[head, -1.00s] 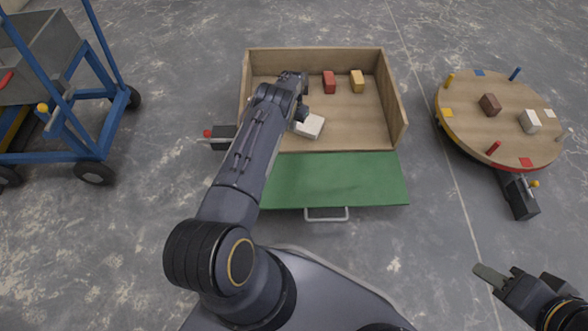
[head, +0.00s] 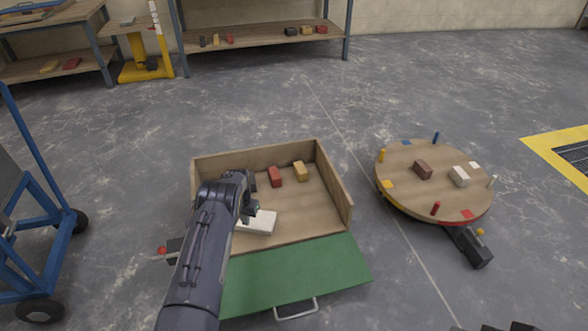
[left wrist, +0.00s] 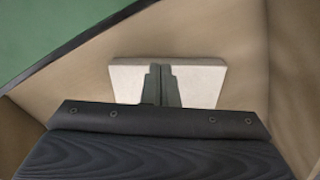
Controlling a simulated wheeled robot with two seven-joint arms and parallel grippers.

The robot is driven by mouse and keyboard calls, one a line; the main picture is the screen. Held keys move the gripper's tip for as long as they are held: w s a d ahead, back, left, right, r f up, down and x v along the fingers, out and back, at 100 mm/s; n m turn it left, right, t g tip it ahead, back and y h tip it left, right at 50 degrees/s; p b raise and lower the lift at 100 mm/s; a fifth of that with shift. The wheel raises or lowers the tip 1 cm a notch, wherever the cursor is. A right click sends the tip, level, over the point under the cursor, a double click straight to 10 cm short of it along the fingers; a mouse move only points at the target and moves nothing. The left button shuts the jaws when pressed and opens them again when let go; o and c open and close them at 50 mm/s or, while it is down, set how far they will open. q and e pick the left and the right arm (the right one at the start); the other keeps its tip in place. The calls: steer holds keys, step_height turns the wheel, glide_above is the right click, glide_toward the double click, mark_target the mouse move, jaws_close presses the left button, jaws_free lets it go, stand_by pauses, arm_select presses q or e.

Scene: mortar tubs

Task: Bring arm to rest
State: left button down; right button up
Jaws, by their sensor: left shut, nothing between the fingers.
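My left arm reaches in from the bottom of the head view over the wooden box (head: 335,185). My left gripper (head: 252,211) is inside the box, close to a white block (head: 262,224). In the left wrist view its two fingers (left wrist: 162,84) are together with nothing between them. The white block (left wrist: 205,84) shows behind them on both sides; whether they touch it I cannot tell. Only dark bits of my right gripper (head: 510,326) show at the bottom edge; its fingers are out of frame.
A red block (head: 275,176) and a yellow block (head: 300,171) lie in the box. Its green flap (head: 295,275) lies in front. A round turntable (head: 410,200) with pegs and blocks stands right, a blue cart (head: 38,205) left. Shelves (head: 265,38) stand behind. Floor between is clear.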

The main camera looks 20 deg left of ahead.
arm_select(q)
step_height(320, 180, up, 19)
steer(key=s+a+n+t+h, duration=0.1)
steer(key=s+a+n+t, duration=0.1)
steer(key=s+d+r+n+t+h, duration=0.1)
steer(key=s+d+r, duration=0.2)
steer(key=s+r, duration=0.35)
steer(key=s+d+r+h, duration=0.1)
steer(key=s+d+r, duration=0.25)
steer(key=r, duration=0.65)
steer(key=s+d+r+t, duration=0.1)
steer(key=s+d+r, duration=0.3)
steer(key=s, duration=0.4)
steer(key=s+d+r+t, duration=0.1)
steer(key=s+d+r, duration=0.25)
steer(key=s, duration=0.35)
steer(key=s+d+f+m, duration=0.25)
steer(key=s+d, duration=0.35)
steer(key=s, duration=0.6)
step_height(320, 180, up, 33)
steer(key=p, duration=3.3)
steer(key=shift+a+n+t+h+p, duration=0.2)
steer(key=shift+n+t+h+p, duration=0.1)
steer(key=shift+n+h+p, duration=0.15)
steer(key=shift+r, duration=0.1)
